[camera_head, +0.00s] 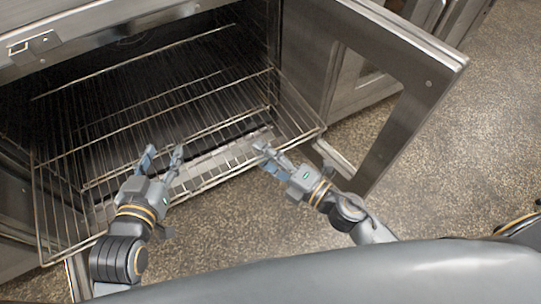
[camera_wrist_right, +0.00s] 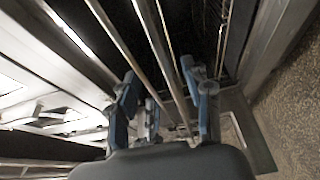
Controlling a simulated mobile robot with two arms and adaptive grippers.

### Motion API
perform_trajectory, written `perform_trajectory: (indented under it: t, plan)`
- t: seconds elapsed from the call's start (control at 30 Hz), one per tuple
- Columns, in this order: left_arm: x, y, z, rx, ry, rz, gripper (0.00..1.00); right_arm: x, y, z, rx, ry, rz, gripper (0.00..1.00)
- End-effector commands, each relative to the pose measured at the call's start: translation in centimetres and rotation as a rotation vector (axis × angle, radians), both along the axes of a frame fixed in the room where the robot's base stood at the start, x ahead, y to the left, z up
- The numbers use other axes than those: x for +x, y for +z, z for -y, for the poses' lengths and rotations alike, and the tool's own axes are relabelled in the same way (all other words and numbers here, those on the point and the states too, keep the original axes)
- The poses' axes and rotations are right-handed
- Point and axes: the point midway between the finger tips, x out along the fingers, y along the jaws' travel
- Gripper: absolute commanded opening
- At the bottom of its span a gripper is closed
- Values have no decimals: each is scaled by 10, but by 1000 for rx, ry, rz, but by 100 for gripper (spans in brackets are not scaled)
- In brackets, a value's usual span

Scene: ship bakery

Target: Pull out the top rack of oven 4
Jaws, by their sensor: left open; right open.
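The oven (camera_head: 60,55) stands open, with its door (camera_head: 420,105) swung out to the right. A wire rack (camera_head: 298,105) extends out of the oven towards me, its front edge slanting across the head view. Whether it is the top rack is hard to tell. My left gripper (camera_head: 164,152) is open and empty over the front middle of the rack. My right gripper (camera_head: 266,152) is open near the rack's front right part. In the right wrist view, metal bars (camera_wrist_right: 158,50) run between the spread fingers of my right gripper (camera_wrist_right: 165,90); contact cannot be told.
More wire bars (camera_head: 185,105) lie deeper in the dark oven. The open door's handle (camera_head: 333,158) is close to the right of my right gripper. Other steel units (camera_head: 440,15) stand behind the door.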

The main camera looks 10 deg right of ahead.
Motion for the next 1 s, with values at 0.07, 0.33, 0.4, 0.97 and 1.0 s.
perform_trajectory:
  t: [0.07, 0.33, 0.4, 0.97, 1.0]
  plan:
    - [0, 0, 0, 0, 0, 0, 46, -4, -1, 3, 1, 0, -3, 50]
    - [0, 1, 0, 1, 1, 2, 46, -40, -2, 33, 1, -3, -7, 50]
    - [0, 1, -1, 1, 1, 2, 46, -51, -2, 43, 1, -3, -7, 50]
    - [0, 1, -1, 1, 2, 3, 46, -91, 0, 78, -1, -1, 1, 50]
    - [0, 1, -1, 1, 2, 3, 46, -91, 0, 78, -1, 0, 1, 50]
